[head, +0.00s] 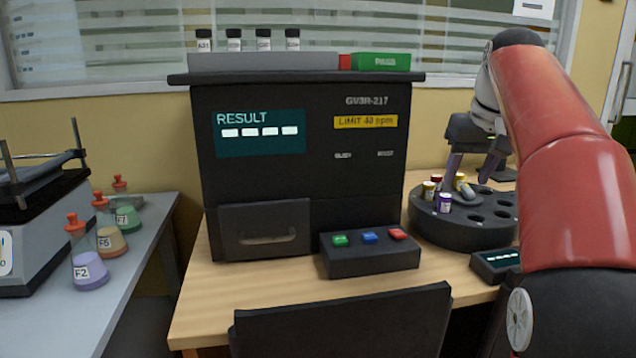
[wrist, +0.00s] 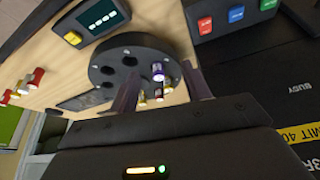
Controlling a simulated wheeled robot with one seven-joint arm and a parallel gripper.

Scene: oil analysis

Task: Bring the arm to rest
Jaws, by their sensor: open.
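My red arm comes in from the right in the head view. My gripper (head: 472,170) points down over the black round carousel (head: 465,232). Its two fingers are apart. Small vials stand in the carousel near the fingers, among them a purple one (head: 445,203) and a yellow-capped one (head: 428,190). Another vial (head: 464,186) leans tilted beside the fingers. In the wrist view the gripper (wrist: 160,88) is spread, with the carousel (wrist: 130,62) beyond it. Vials show between the fingers there, but I cannot tell whether a finger touches one.
The black analyser (head: 300,160) stands left of the carousel, with a button box (head: 370,255) in front. A small display (head: 497,265) sits at the table's front right. A black chair back (head: 340,325) is in front. Flasks (head: 90,268) stand on the left bench.

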